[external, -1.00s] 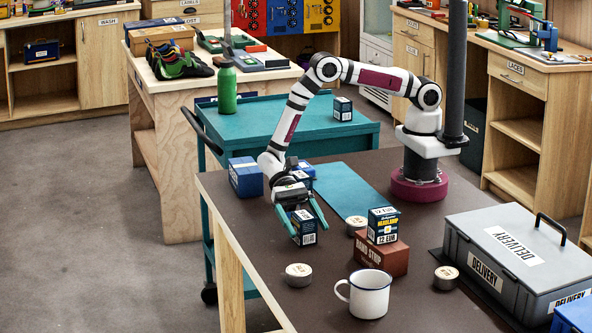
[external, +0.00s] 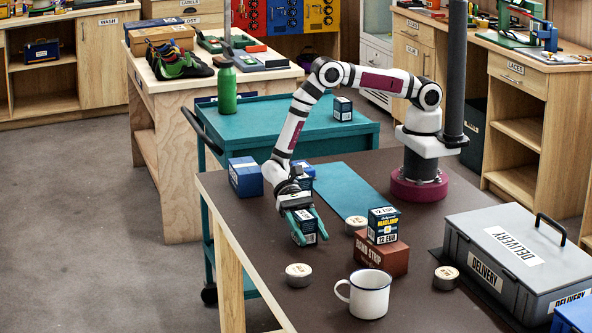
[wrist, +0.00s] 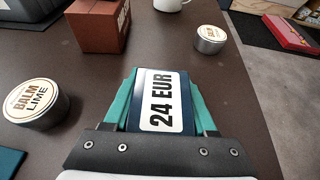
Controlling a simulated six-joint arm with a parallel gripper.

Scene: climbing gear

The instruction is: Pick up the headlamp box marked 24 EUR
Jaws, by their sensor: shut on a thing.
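The headlamp box marked 24 EUR (wrist: 160,100) is dark blue with a white label that reads clearly in the wrist view. It stands on the brown table (external: 330,283) in the external view (external: 309,228). My gripper (external: 305,228) is over it, with one green finger on each side, shut on the box. In the wrist view the fingers (wrist: 160,103) press against its two sides. A similar headlamp box marked 12 EUR (external: 383,225) stands on a red-brown cord strip box (external: 381,254) to the right.
Round balm tins (external: 298,275) lie near my gripper, one labelled lime (wrist: 35,104) in the wrist view. A white mug (external: 369,294) stands at the front. A grey delivery case (external: 515,262) is at the right. A blue box (external: 245,177) stands at the left edge.

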